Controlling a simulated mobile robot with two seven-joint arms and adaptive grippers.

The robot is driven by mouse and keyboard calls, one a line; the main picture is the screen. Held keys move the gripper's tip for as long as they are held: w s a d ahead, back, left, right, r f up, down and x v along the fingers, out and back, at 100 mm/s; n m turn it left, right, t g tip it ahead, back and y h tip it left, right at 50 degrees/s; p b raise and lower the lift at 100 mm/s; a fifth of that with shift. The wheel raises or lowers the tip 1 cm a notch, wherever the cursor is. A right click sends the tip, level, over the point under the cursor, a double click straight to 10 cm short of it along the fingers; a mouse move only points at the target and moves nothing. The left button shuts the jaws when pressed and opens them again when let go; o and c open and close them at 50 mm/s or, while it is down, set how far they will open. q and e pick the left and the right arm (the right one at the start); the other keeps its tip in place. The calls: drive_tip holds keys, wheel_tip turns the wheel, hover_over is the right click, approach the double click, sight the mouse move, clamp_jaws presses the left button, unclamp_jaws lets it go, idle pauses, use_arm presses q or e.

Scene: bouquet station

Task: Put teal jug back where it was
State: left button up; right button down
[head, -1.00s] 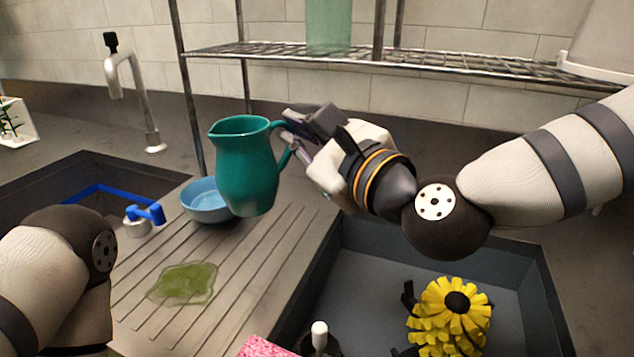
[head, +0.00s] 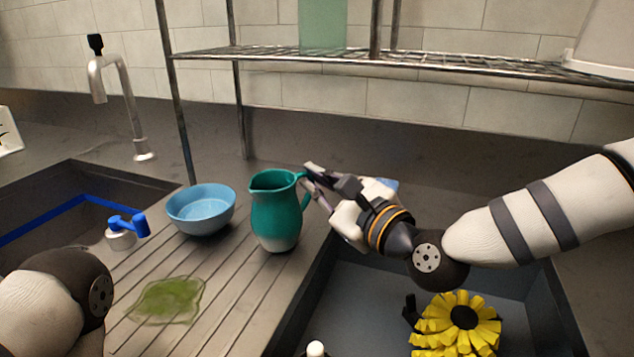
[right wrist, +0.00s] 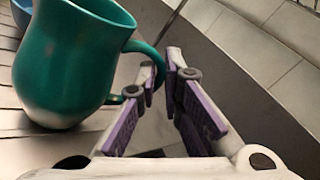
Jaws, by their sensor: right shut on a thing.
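The teal jug (head: 275,212) is upright at the right edge of the grooved drainboard, beside the blue bowl. Its base looks to be at or very near the board; I cannot tell whether it bears weight there. My right gripper (head: 310,182) is shut on the jug's handle from the right. In the right wrist view the jug (right wrist: 68,65) fills the left side, and its handle runs between the purple-padded fingers (right wrist: 160,80). In the head view my left arm shows at the lower left, but its gripper is out of the picture.
The blue bowl (head: 202,210) stands just left of the jug. A green puddle (head: 168,300) lies on the drainboard (head: 225,290) in front. A wire shelf (head: 420,60) spans above. A tap (head: 125,95) stands at the left.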

drive_tip(key=shift+f, duration=0.15)
drive_tip(key=c, duration=1.7)
unclamp_jaws()
drive_tip(key=shift+s+d+r, duration=0.1)
drive_tip(key=shift+s+r, duration=0.05)
drive_tip(key=shift+r, duration=0.1)
drive_tip(key=v, duration=1.1)
drive_tip(key=shift+s+d+p, duration=0.15)
drive_tip(key=shift+s+p, duration=0.15)
drive_tip(key=shift+p, duration=0.05)
drive_tip(key=shift+f, duration=0.1)
